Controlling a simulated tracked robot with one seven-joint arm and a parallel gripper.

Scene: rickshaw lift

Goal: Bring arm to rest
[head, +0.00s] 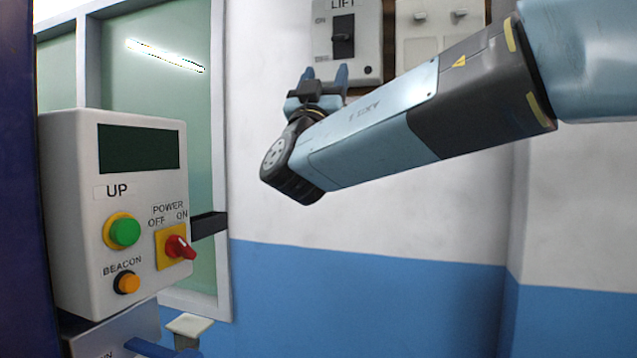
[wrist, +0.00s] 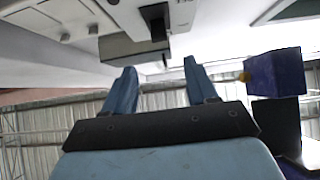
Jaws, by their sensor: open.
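My gripper (head: 326,77) is at the upper middle of the head view, at the end of my blue and dark grey arm, which reaches in from the upper right. Its two blue fingers point up, just below and in front of the LIFT switch box (head: 371,45) on the wall. The wrist view shows the fingers (wrist: 157,82) apart, with nothing between them. The grey box with a black switch handle (wrist: 155,20) lies beyond the fingertips in the wrist view. I cannot tell whether the fingers touch the box.
A white control box (head: 80,160) stands at left, with a dark screen, green UP button (head: 125,232), red POWER knob (head: 178,247) and orange BEACON button (head: 127,283). Another switch plate (head: 438,25) is right of the LIFT box. The blue-and-white wall (head: 380,290) below my arm is clear.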

